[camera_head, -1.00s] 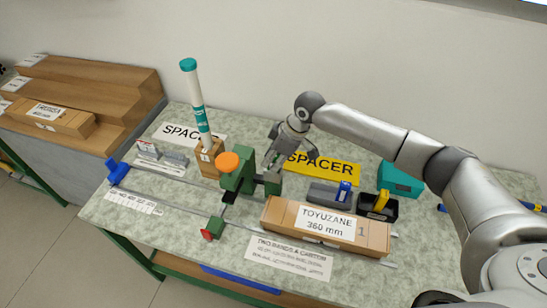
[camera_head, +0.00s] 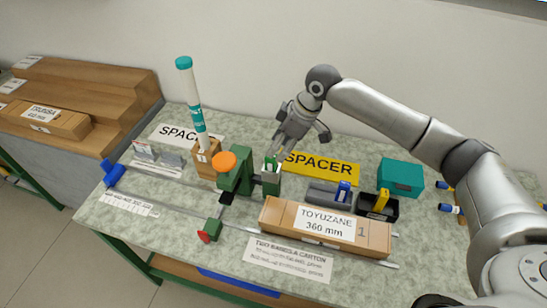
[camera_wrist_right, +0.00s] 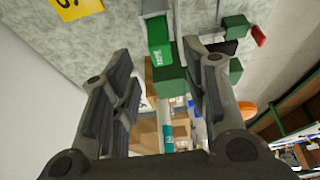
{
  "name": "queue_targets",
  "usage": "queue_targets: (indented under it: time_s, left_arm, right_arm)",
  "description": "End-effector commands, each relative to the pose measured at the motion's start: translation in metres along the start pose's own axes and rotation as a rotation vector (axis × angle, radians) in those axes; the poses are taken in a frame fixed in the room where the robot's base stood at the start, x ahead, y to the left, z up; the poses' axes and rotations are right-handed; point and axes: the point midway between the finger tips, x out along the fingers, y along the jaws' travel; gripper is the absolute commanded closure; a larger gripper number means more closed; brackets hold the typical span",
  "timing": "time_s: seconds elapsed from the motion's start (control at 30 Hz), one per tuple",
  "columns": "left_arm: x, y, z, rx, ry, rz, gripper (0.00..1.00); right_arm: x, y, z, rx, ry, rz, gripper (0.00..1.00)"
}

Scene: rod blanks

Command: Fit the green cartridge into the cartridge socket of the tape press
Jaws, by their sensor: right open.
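The green tape press (camera_head: 236,172) with its orange knob (camera_head: 224,162) stands on the workbench. The bright green cartridge (camera_head: 270,161) stands in the socket block (camera_head: 271,184) at the press's right side; I cannot tell how deep it sits. In the right wrist view the cartridge (camera_wrist_right: 160,43) shows a white label beside the dark green press body (camera_wrist_right: 169,81). My right gripper (camera_head: 290,142) is open and empty, above and behind the cartridge, apart from it. Its two spread fingers (camera_wrist_right: 157,50) also show in the wrist view. My left gripper is not in view.
A Toyuzane carton (camera_head: 280,215) lies in front of the press on the right. A wooden block (camera_head: 207,160) holding a tall white-and-teal tube stands left behind the press. A yellow spacer sign (camera_head: 335,168), a grey tray (camera_head: 325,194), a black bin (camera_head: 365,207) and a teal box (camera_head: 401,178) are to the right.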

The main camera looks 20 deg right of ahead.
Motion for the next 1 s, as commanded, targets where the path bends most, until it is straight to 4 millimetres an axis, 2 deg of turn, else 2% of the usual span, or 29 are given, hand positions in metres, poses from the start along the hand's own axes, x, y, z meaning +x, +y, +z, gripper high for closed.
queue_targets:
  time_s: [0.13,0.33,1.0]
  left_arm:
    - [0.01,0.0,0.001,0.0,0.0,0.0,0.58]
    - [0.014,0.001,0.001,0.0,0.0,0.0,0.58]
    - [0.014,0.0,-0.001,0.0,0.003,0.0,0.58]
  right_arm:
    - [-0.028,0.001,0.001,0.0,0.001,0.003,0.58]
    - [-0.05,0.0,0.0,0.0,0.0,0.0,0.58]
    - [-0.054,0.0,0.0,0.001,-0.001,-0.002,0.58]
